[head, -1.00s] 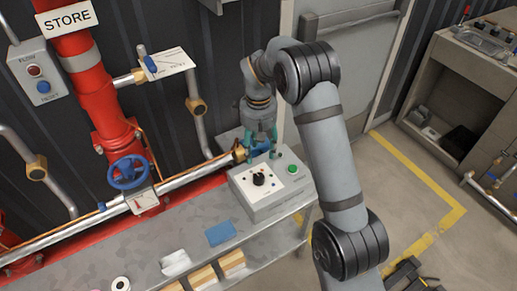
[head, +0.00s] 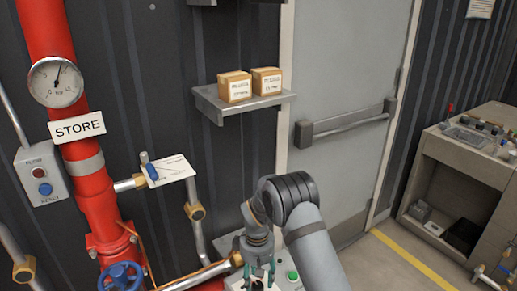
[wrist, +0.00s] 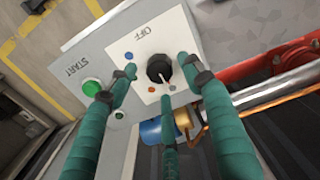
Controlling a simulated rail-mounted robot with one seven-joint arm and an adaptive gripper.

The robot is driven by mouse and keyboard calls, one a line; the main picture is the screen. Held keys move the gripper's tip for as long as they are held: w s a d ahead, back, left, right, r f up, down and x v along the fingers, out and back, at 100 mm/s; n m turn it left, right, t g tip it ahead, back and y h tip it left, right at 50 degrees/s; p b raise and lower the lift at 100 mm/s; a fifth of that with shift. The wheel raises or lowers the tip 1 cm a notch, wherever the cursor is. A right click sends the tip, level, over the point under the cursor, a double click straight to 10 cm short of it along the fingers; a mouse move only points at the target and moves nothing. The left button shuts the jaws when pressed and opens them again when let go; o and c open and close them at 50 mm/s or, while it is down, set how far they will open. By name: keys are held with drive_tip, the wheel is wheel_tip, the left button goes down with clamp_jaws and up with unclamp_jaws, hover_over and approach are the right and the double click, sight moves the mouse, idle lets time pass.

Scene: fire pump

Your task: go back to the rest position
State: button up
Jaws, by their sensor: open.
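My gripper (head: 259,274) is low at the bottom edge of the head view, over the grey control box (head: 289,284), which is mostly cut off there. In the wrist view my gripper (wrist: 150,84) shows its green fingers spread apart and empty. Between and beyond them is the white panel (wrist: 135,73) with a black knob (wrist: 159,69) and an OFF label. The green START button (wrist: 92,87) is beside the left finger. Whether any finger touches the box or knob I cannot tell.
A brass-ended pipe (wrist: 184,118) and a blue part (wrist: 151,132) lie close beside the box. A wall shelf (head: 245,103) with two cartons is above my arm. A red pipe (head: 88,150) stands at left. The door (head: 350,100) has a push bar.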

drive_tip(key=shift+f, duration=0.9)
drive_tip(key=shift+m, duration=0.3)
